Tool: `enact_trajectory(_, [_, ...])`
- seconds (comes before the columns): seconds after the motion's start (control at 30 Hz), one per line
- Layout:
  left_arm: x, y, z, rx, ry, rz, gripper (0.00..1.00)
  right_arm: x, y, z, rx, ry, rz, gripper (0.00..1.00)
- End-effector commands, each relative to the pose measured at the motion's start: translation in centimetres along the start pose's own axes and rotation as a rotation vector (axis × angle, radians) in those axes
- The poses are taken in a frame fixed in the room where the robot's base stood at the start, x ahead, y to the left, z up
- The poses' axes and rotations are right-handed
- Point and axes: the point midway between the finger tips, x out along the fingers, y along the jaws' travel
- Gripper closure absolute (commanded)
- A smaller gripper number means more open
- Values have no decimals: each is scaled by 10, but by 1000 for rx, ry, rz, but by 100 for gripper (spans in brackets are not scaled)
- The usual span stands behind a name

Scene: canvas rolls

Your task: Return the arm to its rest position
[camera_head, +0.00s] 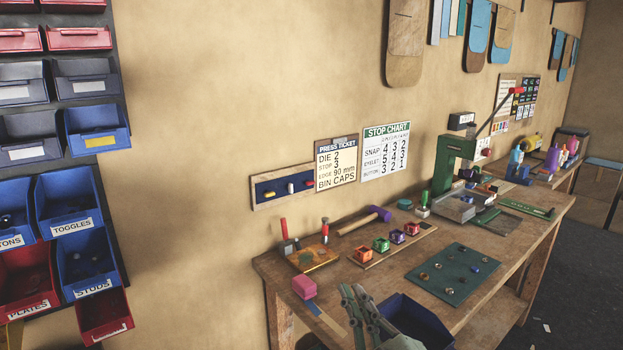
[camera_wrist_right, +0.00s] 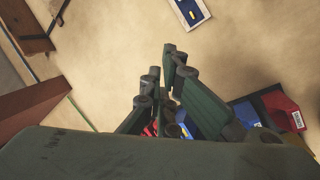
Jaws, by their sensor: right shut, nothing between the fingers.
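My right gripper (camera_head: 352,292) shows at the bottom of the head view. Its dark green fingers point up, in front of the near left part of the workbench (camera_head: 468,308). In the right wrist view the gripper (camera_wrist_right: 161,62) is seen from behind, against the tan wall (camera_wrist_right: 110,35). The fingers are shut and hold nothing. Most of the right arm is out of the picture. My left gripper is in neither view.
A dark blue bin (camera_head: 418,318) lies right beside my gripper in the head view. A pink block (camera_head: 304,286) sits at the bench's left end. Red and blue wall bins (camera_head: 62,204) hang at left. A green press (camera_head: 452,162) stands farther back.

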Motion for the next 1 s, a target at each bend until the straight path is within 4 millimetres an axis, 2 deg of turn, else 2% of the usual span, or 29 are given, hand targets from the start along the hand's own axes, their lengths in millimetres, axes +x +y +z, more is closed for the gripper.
enact_trajectory(0.03, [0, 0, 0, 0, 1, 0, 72, -18, -7, 37, 86, -149, -10, 100])
enact_trajectory(0.1, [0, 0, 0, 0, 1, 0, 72, -45, -19, 81, 185, -342, -32, 100])
enact_trajectory(0.17, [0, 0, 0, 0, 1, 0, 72, -74, -32, 115, 262, -499, -57, 100])
enact_trajectory(0.2, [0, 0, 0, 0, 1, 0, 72, -96, -42, 134, 311, -600, -79, 100])
enact_trajectory(0.27, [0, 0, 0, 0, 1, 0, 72, -132, -59, 158, 377, -746, -115, 100])
enact_trajectory(0.3, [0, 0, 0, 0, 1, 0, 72, -156, -70, 170, 418, -835, -141, 100])
enact_trajectory(0.4, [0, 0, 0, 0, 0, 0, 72, -210, -93, 188, 498, -1024, -205, 100])
enact_trajectory(0.5, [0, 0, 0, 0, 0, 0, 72, -257, -112, 195, 560, -1174, -264, 100])
enact_trajectory(0.7, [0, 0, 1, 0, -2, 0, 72, -337, -138, 192, 653, -1410, -373, 100])
enact_trajectory(0.8, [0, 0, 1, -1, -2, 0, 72, -369, -148, 187, 688, -1505, -424, 100])
enact_trajectory(1.0, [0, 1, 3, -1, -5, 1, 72, -366, -187, 232, 678, -1514, -432, 100])
